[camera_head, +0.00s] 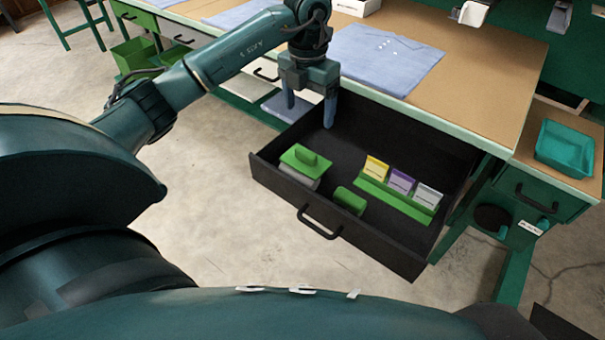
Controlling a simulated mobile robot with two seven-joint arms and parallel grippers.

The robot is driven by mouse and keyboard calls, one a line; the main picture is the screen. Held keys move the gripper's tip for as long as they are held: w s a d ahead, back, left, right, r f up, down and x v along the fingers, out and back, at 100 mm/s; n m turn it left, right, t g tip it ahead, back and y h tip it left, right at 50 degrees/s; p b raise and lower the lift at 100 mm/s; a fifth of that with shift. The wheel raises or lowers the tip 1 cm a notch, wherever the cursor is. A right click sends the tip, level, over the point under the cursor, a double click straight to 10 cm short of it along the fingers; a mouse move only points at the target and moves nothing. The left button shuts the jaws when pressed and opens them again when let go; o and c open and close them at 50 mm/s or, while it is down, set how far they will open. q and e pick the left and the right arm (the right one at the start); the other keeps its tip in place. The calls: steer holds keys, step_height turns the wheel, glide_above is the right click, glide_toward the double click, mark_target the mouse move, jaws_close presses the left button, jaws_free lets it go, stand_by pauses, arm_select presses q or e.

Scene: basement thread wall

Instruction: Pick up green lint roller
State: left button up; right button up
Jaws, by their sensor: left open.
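My left gripper (309,115) points down with its two fingers apart and nothing between them. It is over the back left part of an open black drawer (322,231). I cannot tell for certain which of these is the lint roller. My right gripper is not in view.
A green holder (395,199) with yellow, purple and grey cards fills the drawer's right part. The workbench (484,75) overhangs the drawer's back and carries folded blue shirts (385,57). A teal bin (565,148) stands at right. The drawer floor behind the green pieces is clear.

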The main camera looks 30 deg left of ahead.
arm_select(q)
glide_above(304, 153)
steer(key=f, duration=0.5)
steer(key=f+b, duration=0.1)
steer(key=f, duration=0.1)
steer(key=shift+w+f, duration=0.2)
steer(key=shift+w, duration=0.1)
steer(key=f, duration=0.4)
steer(key=shift+s+d+f+b, duration=0.1)
steer(key=shift+s+f+b, duration=0.2)
steer(key=shift+s+f, duration=0.1)
steer(key=shift+w+f, duration=0.1)
steer(key=shift+f, duration=0.2)
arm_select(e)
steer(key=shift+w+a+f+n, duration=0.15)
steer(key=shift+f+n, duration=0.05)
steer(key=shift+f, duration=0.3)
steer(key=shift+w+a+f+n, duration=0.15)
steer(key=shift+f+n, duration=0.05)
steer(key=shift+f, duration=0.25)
arm_select(q)
steer(key=c, duration=1.4)
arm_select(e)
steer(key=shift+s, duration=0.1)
